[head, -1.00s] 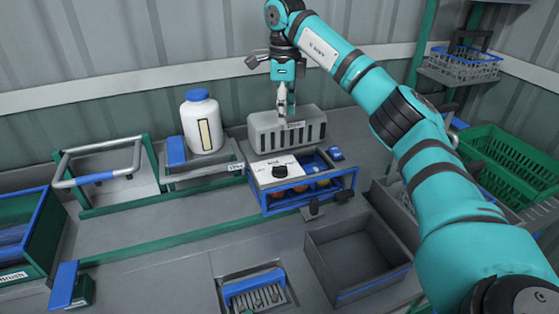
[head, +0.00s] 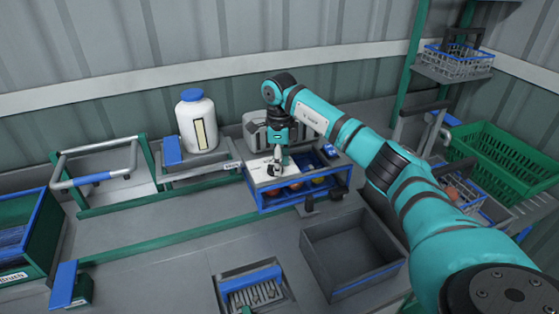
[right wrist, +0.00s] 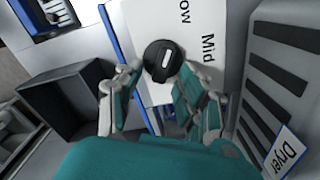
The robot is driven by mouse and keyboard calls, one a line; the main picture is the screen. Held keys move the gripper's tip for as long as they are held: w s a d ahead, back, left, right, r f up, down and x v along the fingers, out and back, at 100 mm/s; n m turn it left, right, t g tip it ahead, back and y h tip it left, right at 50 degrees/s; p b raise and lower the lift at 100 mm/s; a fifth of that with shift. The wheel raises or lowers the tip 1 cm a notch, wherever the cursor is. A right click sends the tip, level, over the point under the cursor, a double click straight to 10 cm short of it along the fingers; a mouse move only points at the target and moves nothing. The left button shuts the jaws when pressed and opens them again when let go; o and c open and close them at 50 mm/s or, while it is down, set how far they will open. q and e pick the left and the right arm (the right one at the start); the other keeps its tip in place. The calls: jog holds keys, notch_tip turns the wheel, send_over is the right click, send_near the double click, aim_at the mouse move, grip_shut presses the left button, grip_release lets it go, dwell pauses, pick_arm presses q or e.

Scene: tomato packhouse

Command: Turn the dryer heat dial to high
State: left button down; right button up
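The dryer is a grey slotted housing (head: 254,138), with its name plate "Dryer" (right wrist: 286,150) in the right wrist view. In front of it is a white dial panel (head: 260,174) on a blue-framed box. The black round dial (right wrist: 162,61) has a pale mark that seems to point towards the "ow" lettering; "Mid" is readable, and no "High" label shows. My right gripper (right wrist: 158,72) is pointed down at the dial, its fingertips apart on either side of it. In the head view the right gripper (head: 277,169) covers most of the dial. My left gripper is out of view.
A white jar with a blue lid (head: 198,122) stands left of the dryer. Tomatoes show in the blue-framed box. An empty grey bin (head: 350,252) lies to its front right, a slotted tray (head: 252,289) in front. A green crate (head: 505,160) is at right.

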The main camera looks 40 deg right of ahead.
grip_shut()
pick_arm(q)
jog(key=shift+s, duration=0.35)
